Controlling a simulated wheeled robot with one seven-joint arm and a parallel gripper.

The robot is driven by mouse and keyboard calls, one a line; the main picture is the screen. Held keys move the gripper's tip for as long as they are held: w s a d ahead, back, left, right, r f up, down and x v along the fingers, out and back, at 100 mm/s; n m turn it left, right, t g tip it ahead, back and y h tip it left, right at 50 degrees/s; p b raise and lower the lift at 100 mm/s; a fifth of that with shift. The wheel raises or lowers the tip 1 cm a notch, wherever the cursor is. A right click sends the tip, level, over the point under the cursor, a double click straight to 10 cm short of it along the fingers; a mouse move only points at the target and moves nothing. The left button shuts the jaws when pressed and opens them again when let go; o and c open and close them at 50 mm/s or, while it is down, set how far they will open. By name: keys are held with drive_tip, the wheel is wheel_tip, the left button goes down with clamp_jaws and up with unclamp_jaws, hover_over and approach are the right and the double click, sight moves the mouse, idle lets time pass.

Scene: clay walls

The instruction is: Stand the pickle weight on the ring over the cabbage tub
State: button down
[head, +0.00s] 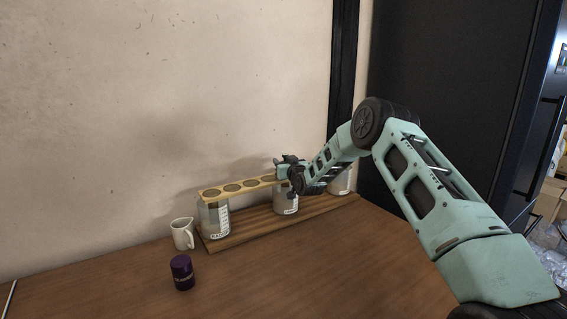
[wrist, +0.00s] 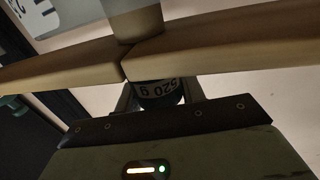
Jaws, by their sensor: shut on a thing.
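My gripper (head: 288,172) is at the right part of the pale wooden ring strip (head: 240,187), above the middle tub (head: 285,202). Whether the weight touches a ring cannot be told. The strip has several round openings and also spans the left tub (head: 213,218). The tub labels are too small to read surely, so which one is cabbage is unclear.
The tubs stand on a slatted wooden board (head: 245,238) along the wall, with a third tub (head: 340,183) at right, partly behind my arm. A white jug (head: 182,234) and a dark purple cylinder (head: 182,273) stand at left. The table's front is clear.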

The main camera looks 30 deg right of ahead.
drive_tip(key=shift+r, duration=0.1)
drive_tip(key=c, duration=0.9)
unclamp_jaws()
drive_tip(key=shift+f, duration=0.2)
drive_tip(key=shift+o, duration=0.2)
drive_tip(key=shift+s+r, duration=0.1)
drive_tip(key=shift+r, duration=0.05)
